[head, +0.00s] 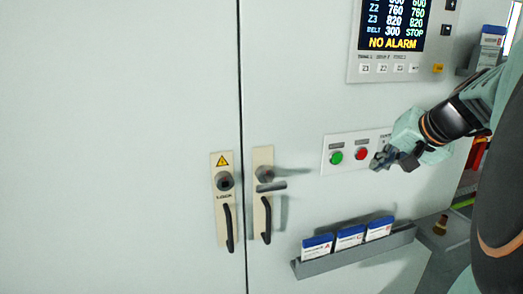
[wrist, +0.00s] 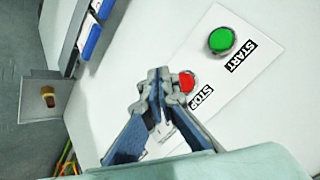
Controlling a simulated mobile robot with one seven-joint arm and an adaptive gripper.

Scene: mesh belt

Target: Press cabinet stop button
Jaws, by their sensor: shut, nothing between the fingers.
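The red stop button (head: 361,154) sits on a white label plate (head: 328,163) on the cabinet front, to the right of the green start button (head: 336,157). In the wrist view the red stop button (wrist: 187,82) shows beside my fingertips, next to the word STOP, partly covered by a finger. The green start button (wrist: 221,40) is farther up and right, by the word START. My gripper (head: 379,160) is shut and empty, just right of the red button in the head view; its fingertips (wrist: 156,88) show in the wrist view. I cannot tell whether they touch the button or plate.
A display panel (head: 391,40) reading NO ALARM is above the buttons. A grey rack (head: 340,266) with several blue-topped boxes juts out below. Two door handles (head: 266,220) (head: 229,228) are at the left. A brass-coloured knob (head: 440,225) is at lower right.

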